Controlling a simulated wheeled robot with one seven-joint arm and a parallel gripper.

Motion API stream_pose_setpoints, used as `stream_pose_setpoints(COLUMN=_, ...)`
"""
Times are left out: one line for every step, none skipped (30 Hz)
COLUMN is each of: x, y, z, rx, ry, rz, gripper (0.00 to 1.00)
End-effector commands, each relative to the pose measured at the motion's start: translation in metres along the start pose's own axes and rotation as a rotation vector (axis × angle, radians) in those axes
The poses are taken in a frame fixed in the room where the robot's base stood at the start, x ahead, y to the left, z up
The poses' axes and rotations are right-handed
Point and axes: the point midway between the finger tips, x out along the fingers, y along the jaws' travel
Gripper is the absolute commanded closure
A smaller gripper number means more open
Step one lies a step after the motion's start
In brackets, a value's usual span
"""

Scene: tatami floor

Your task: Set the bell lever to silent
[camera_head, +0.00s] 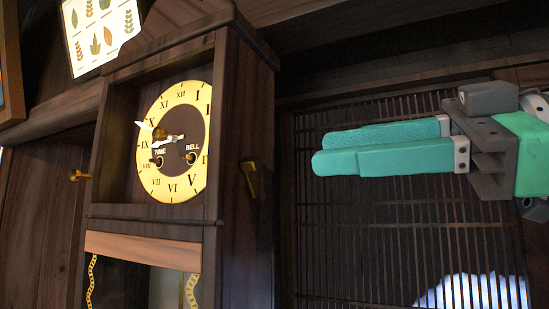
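The tall dark wooden clock (232,122) stands left of centre. Its round yellow dial (190,100) carries the printed words TIME and BELL by two small holes. A small brass lever (250,177) sticks out of the clock's right side wall, slanting slightly, its wider end up; no setting marks are readable beside it. My gripper (317,150) is to the right of the lever and a little higher, its two teal fingers pointing left toward the clock. The fingers look apart in depth, with nothing seen between them. The gripper does not touch the clock or lever.
A smaller brass knob (80,175) is on the wood at the left. Chains (193,290) hang below the dial. A wooden slatted lattice (375,230) stands behind my gripper. A leaf-print picture (100,35) is at upper left. Open room lies between fingers and lever.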

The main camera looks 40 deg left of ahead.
Motion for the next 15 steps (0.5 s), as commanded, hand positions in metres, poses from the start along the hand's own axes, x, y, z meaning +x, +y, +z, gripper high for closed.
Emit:
stream_pose_setpoints(x=0.009, y=-0.001, z=0.0, rx=-0.001, ry=0.0, rz=-0.002, gripper=0.67)
stream_pose_setpoints(x=0.015, y=-0.001, z=0.001, rx=-0.001, ry=-0.001, rz=-0.002, gripper=0.67)
stream_pose_setpoints(x=0.022, y=0.0, z=0.001, rx=-0.001, ry=-0.001, rz=-0.001, gripper=0.67)
stream_pose_setpoints(x=0.027, y=0.0, z=0.001, rx=-0.001, ry=0.0, rz=-0.001, gripper=0.67)
stream_pose_setpoints(x=0.033, y=0.0, z=0.001, rx=-0.001, ry=0.0, rz=-0.002, gripper=0.67)
stream_pose_setpoints(x=0.04, y=-0.001, z=0.001, rx=-0.002, ry=0.0, rz=-0.001, gripper=0.67)
stream_pose_setpoints(x=0.045, y=0.0, z=0.001, rx=-0.001, ry=0.0, rz=-0.001, gripper=0.67)
stream_pose_setpoints(x=0.05, y=0.0, z=0.001, rx=-0.001, ry=0.0, rz=0.0, gripper=0.67)
stream_pose_setpoints(x=0.057, y=0.0, z=0.001, rx=0.0, ry=0.0, rz=-0.001, gripper=0.67)
stream_pose_setpoints(x=0.061, y=0.0, z=0.001, rx=0.0, ry=0.0, rz=-0.001, gripper=0.67)
stream_pose_setpoints(x=0.065, y=0.0, z=0.001, rx=0.0, ry=0.0, rz=0.0, gripper=0.67)
stream_pose_setpoints(x=0.071, y=0.0, z=0.001, rx=0.0, ry=0.001, rz=0.0, gripper=0.67)
stream_pose_setpoints(x=0.075, y=0.0, z=0.001, rx=0.001, ry=0.001, rz=0.0, gripper=0.67)
stream_pose_setpoints(x=0.078, y=0.0, z=0.001, rx=0.001, ry=0.001, rz=-0.001, gripper=0.67)
stream_pose_setpoints(x=0.082, y=0.0, z=0.001, rx=0.001, ry=0.001, rz=-0.001, gripper=0.67)
